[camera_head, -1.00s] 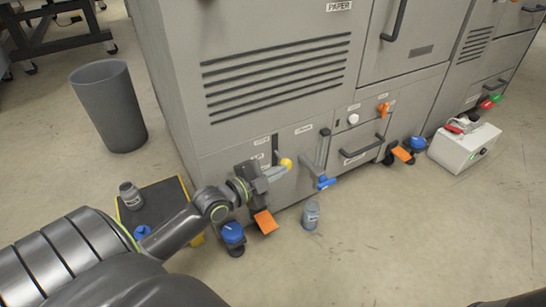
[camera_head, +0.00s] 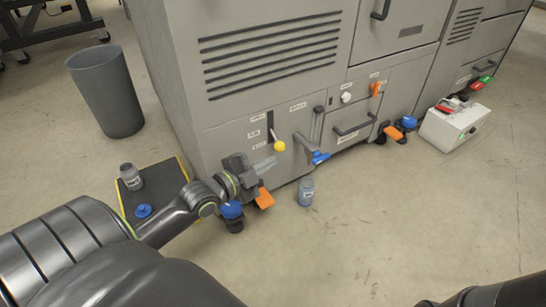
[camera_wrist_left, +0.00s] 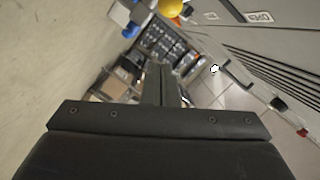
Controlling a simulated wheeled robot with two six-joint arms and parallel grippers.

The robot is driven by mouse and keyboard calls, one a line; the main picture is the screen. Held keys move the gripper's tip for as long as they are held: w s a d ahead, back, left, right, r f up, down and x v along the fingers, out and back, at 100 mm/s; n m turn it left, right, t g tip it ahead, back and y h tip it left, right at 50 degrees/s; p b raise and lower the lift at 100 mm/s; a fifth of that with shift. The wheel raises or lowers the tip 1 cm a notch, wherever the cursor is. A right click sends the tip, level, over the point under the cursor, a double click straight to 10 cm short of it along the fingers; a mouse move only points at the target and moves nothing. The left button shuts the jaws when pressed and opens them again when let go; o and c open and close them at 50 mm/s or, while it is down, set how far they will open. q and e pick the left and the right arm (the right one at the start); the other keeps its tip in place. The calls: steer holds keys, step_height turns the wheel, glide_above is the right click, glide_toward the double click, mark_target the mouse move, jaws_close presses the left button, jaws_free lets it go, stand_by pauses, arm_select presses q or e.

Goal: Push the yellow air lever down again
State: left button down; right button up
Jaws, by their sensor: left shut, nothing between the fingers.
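The yellow air lever's ball knob (camera_head: 279,146) stands out from a dark vertical slot in the grey machine's lower front panel, near the slot's bottom end. My left gripper (camera_head: 266,165) is shut and empty, just below and slightly left of the knob in the head view. A small gap seems to separate them. In the left wrist view the yellow knob (camera_wrist_left: 172,7) is cut by the top edge, beyond and above the shut fingers (camera_wrist_left: 163,85). My right gripper is out of view.
A blue-handled lever (camera_head: 320,158) sits right of the yellow one. An orange pedal (camera_head: 264,198) and blue caster (camera_head: 232,210) are below my gripper. A small bottle (camera_head: 306,191) stands on the floor. A grey bin (camera_head: 107,92) and yellow-edged mat (camera_head: 165,180) are left.

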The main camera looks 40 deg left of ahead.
arm_select(q)
steer(key=f+p+v, duration=0.1)
steer(key=v, duration=0.6)
steer(key=shift+s+r+p, duration=0.3)
steer(key=shift+s+p, duration=0.05)
